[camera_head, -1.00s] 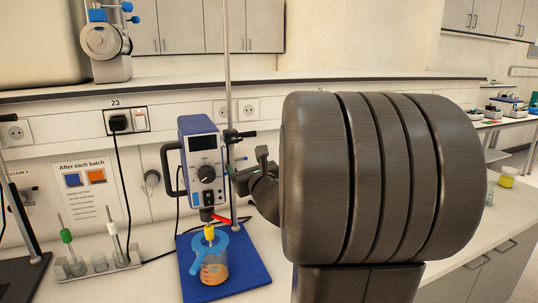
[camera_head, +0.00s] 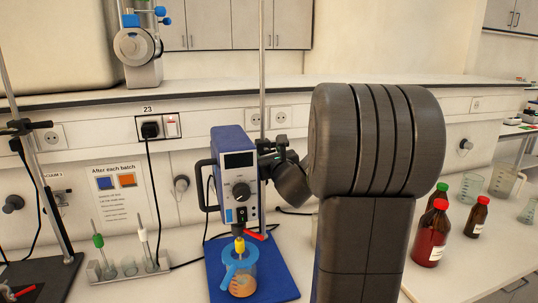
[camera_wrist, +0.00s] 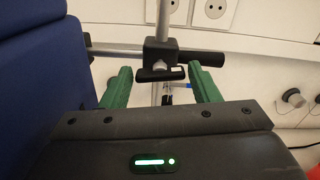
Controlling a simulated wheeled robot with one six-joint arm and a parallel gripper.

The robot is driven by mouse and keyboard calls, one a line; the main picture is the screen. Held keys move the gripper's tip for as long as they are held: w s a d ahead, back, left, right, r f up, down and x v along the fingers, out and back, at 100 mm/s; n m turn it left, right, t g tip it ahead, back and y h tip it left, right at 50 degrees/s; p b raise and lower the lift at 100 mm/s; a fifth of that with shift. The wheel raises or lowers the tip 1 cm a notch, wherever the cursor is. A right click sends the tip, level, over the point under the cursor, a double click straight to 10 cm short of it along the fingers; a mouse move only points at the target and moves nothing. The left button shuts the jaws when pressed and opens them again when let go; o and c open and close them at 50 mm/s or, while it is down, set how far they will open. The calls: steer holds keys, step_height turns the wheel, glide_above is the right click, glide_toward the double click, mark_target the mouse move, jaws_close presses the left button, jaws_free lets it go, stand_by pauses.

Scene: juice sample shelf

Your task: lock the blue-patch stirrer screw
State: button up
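The blue stirrer (camera_head: 238,170) with a display and dial hangs on a metal rod (camera_head: 262,60), above a blue base (camera_head: 272,280). A small blue patch (camera_head: 242,213) shows low on its front. In the wrist view, a black clamp (camera_wrist: 161,52) grips the rod, and a dark crossbar screw handle (camera_wrist: 160,74) lies roughly level on its near side. My gripper (camera_wrist: 160,68) is open, with one green finger to each side of the handle, apparently not touching it. In the head view my gripper sits right of the stirrer by the rod, its fingers largely hidden.
A jug of orange liquid (camera_head: 242,283) stands under the stirrer. A rack (camera_head: 130,270) is at left, near another stand (camera_head: 40,190). Brown bottles (camera_head: 431,234) and glassware stand right of my arm. The wall is close behind the rod.

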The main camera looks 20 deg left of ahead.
steer(key=c, duration=0.6)
steer(key=shift+m+b, duration=0.45)
steer(key=shift+m, duration=0.55)
steer(key=o, duration=1)
steer(key=shift+s, duration=0.1)
steer(key=b+v, duration=0.1)
steer(key=v, duration=1.2)
steer(key=shift+s+d+b, duration=0.25)
steer(key=shift+b, duration=0.15)
steer(key=shift+w, duration=0.1)
